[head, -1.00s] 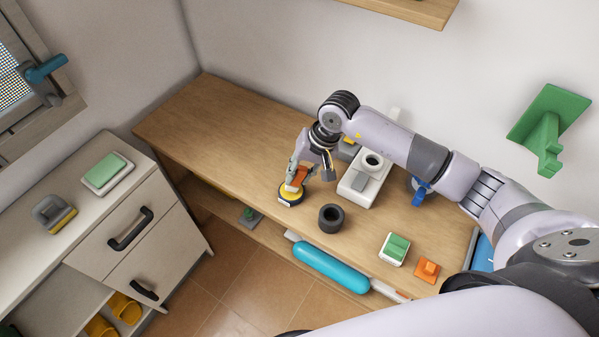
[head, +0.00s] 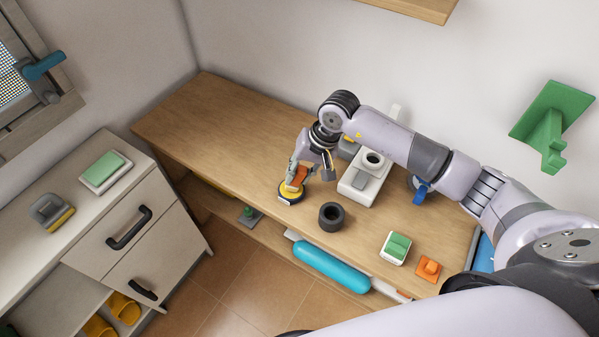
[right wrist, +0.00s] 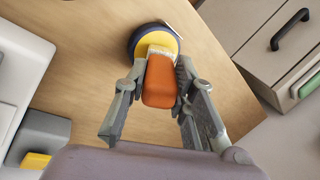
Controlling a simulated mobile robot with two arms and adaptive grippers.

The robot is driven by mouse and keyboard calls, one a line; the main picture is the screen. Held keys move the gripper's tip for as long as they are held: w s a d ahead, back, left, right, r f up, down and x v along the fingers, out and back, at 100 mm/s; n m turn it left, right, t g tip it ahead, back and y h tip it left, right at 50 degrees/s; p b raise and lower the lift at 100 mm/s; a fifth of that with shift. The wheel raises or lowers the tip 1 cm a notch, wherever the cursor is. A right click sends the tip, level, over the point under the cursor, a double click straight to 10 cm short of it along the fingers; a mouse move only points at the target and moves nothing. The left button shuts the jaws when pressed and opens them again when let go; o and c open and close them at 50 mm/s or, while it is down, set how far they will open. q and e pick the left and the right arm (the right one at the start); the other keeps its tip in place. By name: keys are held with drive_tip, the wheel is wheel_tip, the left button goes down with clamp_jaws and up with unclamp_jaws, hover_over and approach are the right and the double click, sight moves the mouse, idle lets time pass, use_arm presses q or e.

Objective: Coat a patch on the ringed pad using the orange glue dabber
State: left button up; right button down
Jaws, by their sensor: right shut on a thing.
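The orange glue dabber (right wrist: 160,85) is between the fingers of my right gripper (right wrist: 157,80), which is shut on it; in the head view the dabber (head: 300,174) is partly hidden by my right gripper (head: 301,178). Its pale tip meets the top of the ringed pad (right wrist: 138,42), a yellow disc with a dark blue ring and a white tab. The pad (head: 287,196) sits near the front edge of the wooden bench. Whether a coat lies under the tip is hidden. My left gripper is not in view.
A dark ring-shaped cup (head: 331,216) stands just right of the pad. A white device (head: 366,180) is behind it. A green-topped block (head: 396,247) and an orange block (head: 428,268) lie to the right. The bench's left part is clear.

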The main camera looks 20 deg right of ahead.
drive_tip(key=shift+s+f+b, duration=0.15)
drive_tip(key=shift+f+b, duration=0.1)
drive_tip(key=shift+b, duration=0.25)
idle(1.8)
wheel_tip(320, 180, up, 2)
drive_tip(key=shift+p, duration=0.35)
drive_tip(key=shift+r+p, duration=0.8)
drive_tip(key=shift+r, duration=1.9)
